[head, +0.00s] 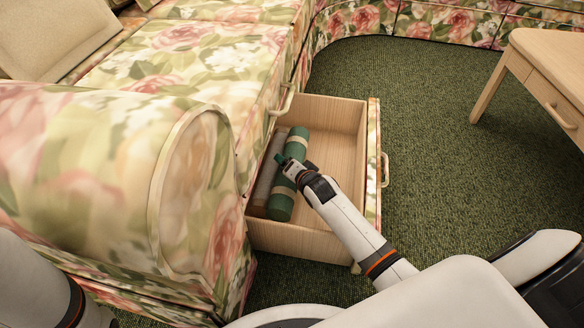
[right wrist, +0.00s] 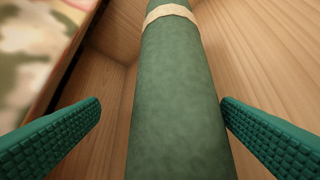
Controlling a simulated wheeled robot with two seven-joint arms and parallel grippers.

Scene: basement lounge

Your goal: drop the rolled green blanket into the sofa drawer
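The rolled green blanket (head: 279,207) lies lengthwise inside the open sofa drawer (head: 345,116), with a cream band around it. My right gripper (head: 285,162) is over the blanket inside the drawer. In the right wrist view, the blanket (right wrist: 175,95) runs between the two teal fingers of the right gripper (right wrist: 161,103). The fingers are spread wide, with a gap at the left finger and the right finger close to the roll. My left gripper is not in view; only part of my left arm shows at the lower left.
A brownish-grey roll (head: 263,185) lies beside the green one on the sofa side. The floral sofa (head: 190,60) and its rounded arm stand left of the drawer. A wooden table (head: 545,70) stands at the upper right. Green carpet (head: 430,150) is clear between.

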